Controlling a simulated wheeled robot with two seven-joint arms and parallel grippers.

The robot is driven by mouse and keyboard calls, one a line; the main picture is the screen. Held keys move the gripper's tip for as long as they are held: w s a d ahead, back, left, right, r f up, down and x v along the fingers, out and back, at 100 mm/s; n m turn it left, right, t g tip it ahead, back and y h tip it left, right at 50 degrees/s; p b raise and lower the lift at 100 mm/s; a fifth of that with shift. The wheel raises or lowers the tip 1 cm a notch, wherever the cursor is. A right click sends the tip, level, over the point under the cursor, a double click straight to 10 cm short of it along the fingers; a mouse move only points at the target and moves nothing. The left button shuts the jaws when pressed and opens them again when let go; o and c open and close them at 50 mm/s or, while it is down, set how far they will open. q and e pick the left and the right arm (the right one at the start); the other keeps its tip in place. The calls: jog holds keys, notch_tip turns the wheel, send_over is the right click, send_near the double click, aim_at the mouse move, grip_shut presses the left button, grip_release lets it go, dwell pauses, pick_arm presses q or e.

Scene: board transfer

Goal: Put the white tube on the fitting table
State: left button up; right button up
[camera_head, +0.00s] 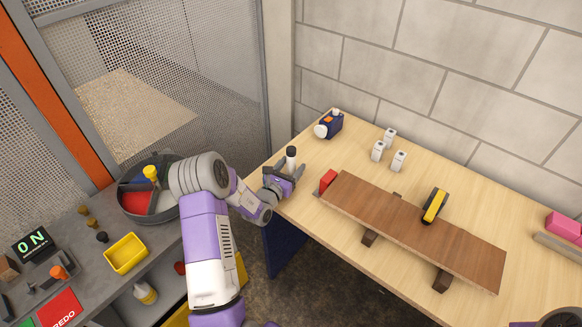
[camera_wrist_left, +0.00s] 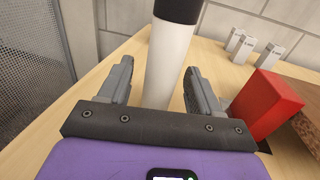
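The white tube (camera_head: 291,163) with a black cap stands upright at the left end of the wooden fitting table (camera_head: 304,222). My left gripper (camera_head: 286,170) is at the tube, low over the tabletop. In the left wrist view the tube (camera_wrist_left: 168,62) stands between the two open fingers of the left gripper (camera_wrist_left: 158,90), with a gap on each side. The tube's foot appears to be on the table, but contact is partly hidden.
A blue device (camera_head: 329,124) and white blocks (camera_head: 390,136) stand behind. A grey bench (camera_head: 90,270) is left.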

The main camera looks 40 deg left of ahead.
pick_arm(q)
jog(key=shift+r, duration=0.25)
jog(key=s, duration=0.4)
jog(key=s+d, duration=0.1)
jog(key=s, duration=0.3)
jog(key=s+p, duration=0.1)
jog(key=s, duration=0.3)
jog(key=shift+d, duration=0.15)
jog(key=shift+f, duration=0.1)
